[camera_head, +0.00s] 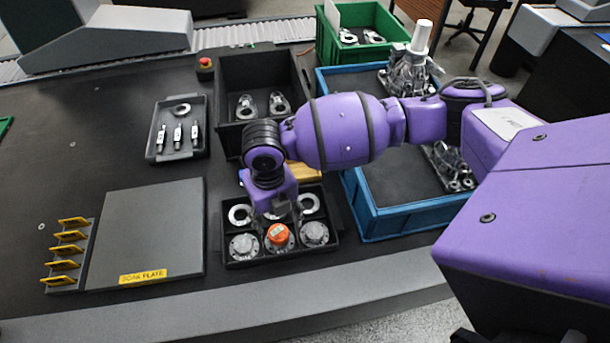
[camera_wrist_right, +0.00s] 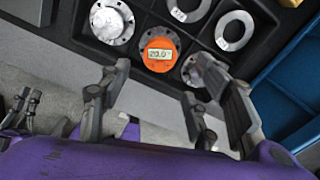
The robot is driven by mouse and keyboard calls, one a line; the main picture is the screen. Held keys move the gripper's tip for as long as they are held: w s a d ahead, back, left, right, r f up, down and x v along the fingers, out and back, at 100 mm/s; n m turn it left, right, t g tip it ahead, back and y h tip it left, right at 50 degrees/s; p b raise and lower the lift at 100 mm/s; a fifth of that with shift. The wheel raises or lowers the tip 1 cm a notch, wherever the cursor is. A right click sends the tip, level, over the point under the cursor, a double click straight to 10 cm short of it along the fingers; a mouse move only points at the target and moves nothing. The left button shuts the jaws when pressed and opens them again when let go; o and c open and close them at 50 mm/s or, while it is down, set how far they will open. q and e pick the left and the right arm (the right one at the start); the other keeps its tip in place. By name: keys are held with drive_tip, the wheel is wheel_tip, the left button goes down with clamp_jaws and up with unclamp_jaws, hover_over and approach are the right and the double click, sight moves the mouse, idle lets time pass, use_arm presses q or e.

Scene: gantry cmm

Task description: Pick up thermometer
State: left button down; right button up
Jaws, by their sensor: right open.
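The thermometer (camera_head: 278,234) is a round orange unit with a small display. It sits in the front middle compartment of a black divided tray (camera_head: 232,262), resting on a metal disc. In the right wrist view the thermometer (camera_wrist_right: 160,49) shows its display reading about 20.0. My right gripper (camera_head: 278,210) hangs above the tray, just behind the thermometer in the head view. In the wrist view the right gripper (camera_wrist_right: 160,80) has its fingers spread apart with nothing between them, and the thermometer lies beyond the fingertips. My left gripper is not in view.
Metal flanges (camera_head: 314,233) and rings fill neighbouring compartments. A grey soak plate (camera_head: 148,230) with a yellow-clipped rack (camera_head: 66,255) lies left. A tray with probes (camera_head: 205,150), a black bin (camera_head: 225,75) and a blue crate (camera_head: 375,228) stand around.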

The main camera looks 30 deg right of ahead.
sight(276, 233)
drive_tip(key=f, duration=0.7)
drive_tip(key=shift+w+a, duration=0.1)
drive_tip(key=shift+a, duration=0.15)
drive_tip(key=c, duration=1.3)
drive_tip(key=shift+r, duration=0.1)
drive_tip(key=shift+c, duration=0.2)
